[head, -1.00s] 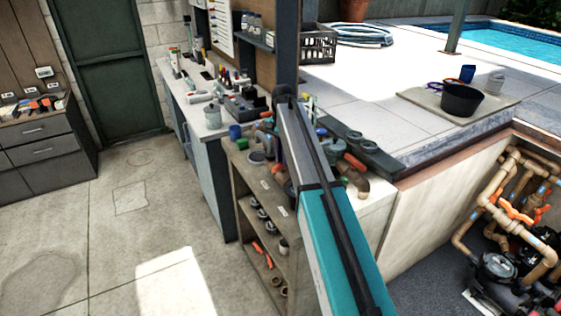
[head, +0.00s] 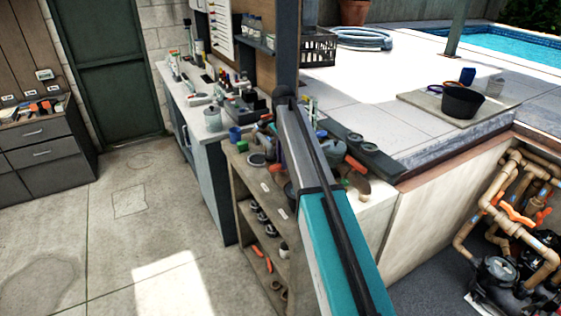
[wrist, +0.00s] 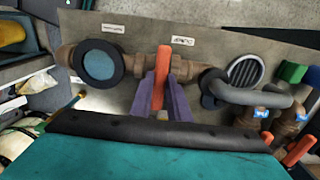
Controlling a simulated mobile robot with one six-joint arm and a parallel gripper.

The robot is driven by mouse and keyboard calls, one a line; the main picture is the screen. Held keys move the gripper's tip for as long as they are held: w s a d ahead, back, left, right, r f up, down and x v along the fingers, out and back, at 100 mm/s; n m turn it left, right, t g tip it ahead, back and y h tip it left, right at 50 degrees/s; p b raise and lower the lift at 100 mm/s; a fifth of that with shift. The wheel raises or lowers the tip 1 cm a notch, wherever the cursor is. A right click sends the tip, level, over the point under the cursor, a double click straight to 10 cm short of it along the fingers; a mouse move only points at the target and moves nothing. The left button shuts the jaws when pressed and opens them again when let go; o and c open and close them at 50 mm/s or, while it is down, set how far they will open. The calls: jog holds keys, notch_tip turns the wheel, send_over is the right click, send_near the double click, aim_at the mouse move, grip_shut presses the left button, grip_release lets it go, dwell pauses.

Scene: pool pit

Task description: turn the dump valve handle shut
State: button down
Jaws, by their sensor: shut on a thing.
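In the wrist view, an orange valve handle (wrist: 162,70) stands on a brown pipe valve body (wrist: 146,64) near the middle of the bench top. My gripper (wrist: 160,88) has its two purple fingers on either side of the handle's near part and is shut on it. The handle points roughly up and down in the picture, across the pipe. In the head view, my own arm hides my gripper and this handle.
A round blue-faced fitting (wrist: 97,63) sits left of the handle, and a grey bent pipe (wrist: 255,97) sits right. Another orange handle (wrist: 299,150) is at lower right. In the head view, the shelf unit (head: 237,170) stands beside open floor (head: 140,215); plumbing (head: 512,205) fills the right pit.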

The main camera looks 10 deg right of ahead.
jog(key=shift+s+d+f, duration=0.1)
jog(key=shift+s+d, duration=0.05)
jog(key=shift+d, duration=0.05)
jog(key=c, duration=1.7)
grip_release()
jog(key=shift+a, duration=0.1)
jog(key=shift+r, duration=0.2)
jog(key=shift+w+r+b, duration=0.2)
jog(key=shift+r+b, duration=0.15)
jog(key=shift+r, duration=0.45)
notch_tip(320, 180, up, 12)
jog(key=b, duration=0.3)
jog(key=shift+s, duration=0.15)
